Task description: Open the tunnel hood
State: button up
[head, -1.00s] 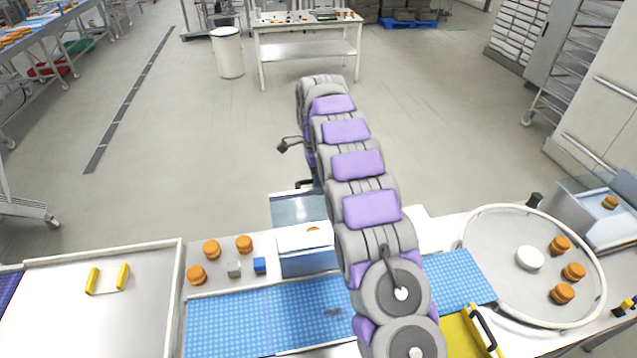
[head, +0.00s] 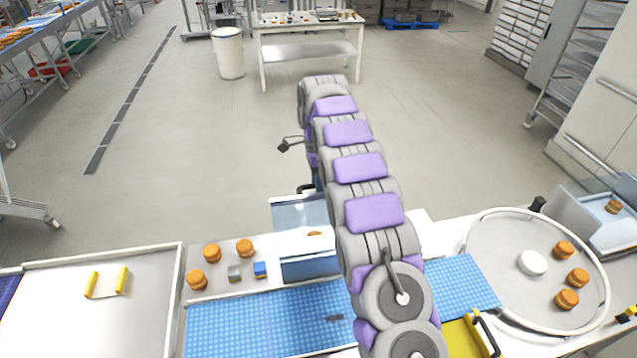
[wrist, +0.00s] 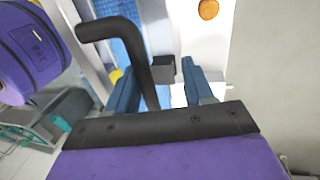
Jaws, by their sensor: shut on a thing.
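The tunnel hood (head: 308,268) is a pale blue-grey box with a clear panel (head: 298,213) at its far side, standing over the blue conveyor belt (head: 285,310). The panel looks tilted up, but its exact angle is hard to tell. My gripper reaches over the hood from the right; my arm hides most of it in the head view. In the wrist view, the blue fingers of my gripper (wrist: 162,85) are on both sides of a small dark block (wrist: 163,68), which looks like the hood's handle. My gripper is shut on it.
A round turntable (head: 487,290) with rounds stands at right. A white tray (head: 60,325) with yellow bars is at left.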

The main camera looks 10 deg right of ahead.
notch_tip(320, 180, up, 7)
jog(key=w+p, duration=0.1)
jog(key=p, duration=0.4)
jog(key=shift+w+r+p, duration=0.2)
jog(key=shift+w+p, duration=0.1)
jog(key=shift+s+f, duration=0.1)
jog(key=shift+f, duration=0.1)
